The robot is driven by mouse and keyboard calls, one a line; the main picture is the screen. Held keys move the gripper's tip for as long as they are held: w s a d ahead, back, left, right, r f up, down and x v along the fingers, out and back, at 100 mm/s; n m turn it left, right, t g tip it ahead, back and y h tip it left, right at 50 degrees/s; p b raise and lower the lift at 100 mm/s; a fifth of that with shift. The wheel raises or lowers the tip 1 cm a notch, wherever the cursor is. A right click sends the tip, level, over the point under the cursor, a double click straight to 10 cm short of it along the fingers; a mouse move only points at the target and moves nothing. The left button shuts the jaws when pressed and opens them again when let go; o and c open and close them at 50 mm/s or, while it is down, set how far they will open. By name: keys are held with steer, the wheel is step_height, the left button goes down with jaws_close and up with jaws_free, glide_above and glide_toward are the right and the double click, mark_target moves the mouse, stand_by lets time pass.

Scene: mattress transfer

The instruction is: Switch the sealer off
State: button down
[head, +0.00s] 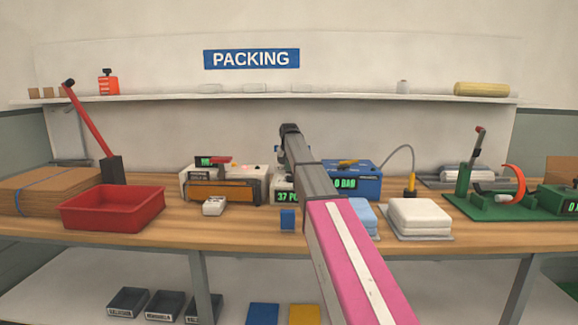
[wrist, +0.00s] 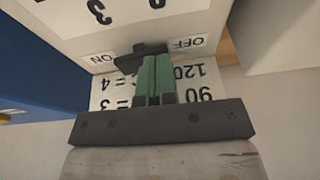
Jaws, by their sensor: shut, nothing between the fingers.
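In the wrist view, a black switch (wrist: 138,58) sits on a pale panel (wrist: 195,22) between an upside-down ON label (wrist: 97,58) on the left and an OFF label (wrist: 188,43) on the right. My gripper (wrist: 155,64) is shut and empty, its green fingertips right at the switch. I cannot tell whether they touch it or which way the switch is set. In the head view, my arm covers much of a pale machine with a green display (head: 289,196), and my gripper is hidden.
A blue machine (head: 365,182) stands to the right; its side (wrist: 40,60) fills the left of the wrist view. A white and orange machine (head: 224,190) stands to the left. A red tray (head: 112,209), white pads (head: 420,217) and a small blue block (head: 288,219) lie on the bench.

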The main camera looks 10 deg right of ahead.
steer(key=shift+d, duration=0.2)
steer(key=shift+s+d+r, duration=0.15)
steer(key=shift+d+r, duration=0.1)
steer(key=shift+d, duration=0.4)
steer(key=shift+r, duration=0.45)
steer(key=w+a+v, duration=0.1)
steer(key=a+v, duration=0.1)
steer(key=v, duration=1)
steer(key=shift+a+r, duration=0.35)
steer(key=shift+r, duration=0.1)
steer(key=shift+w, duration=0.1)
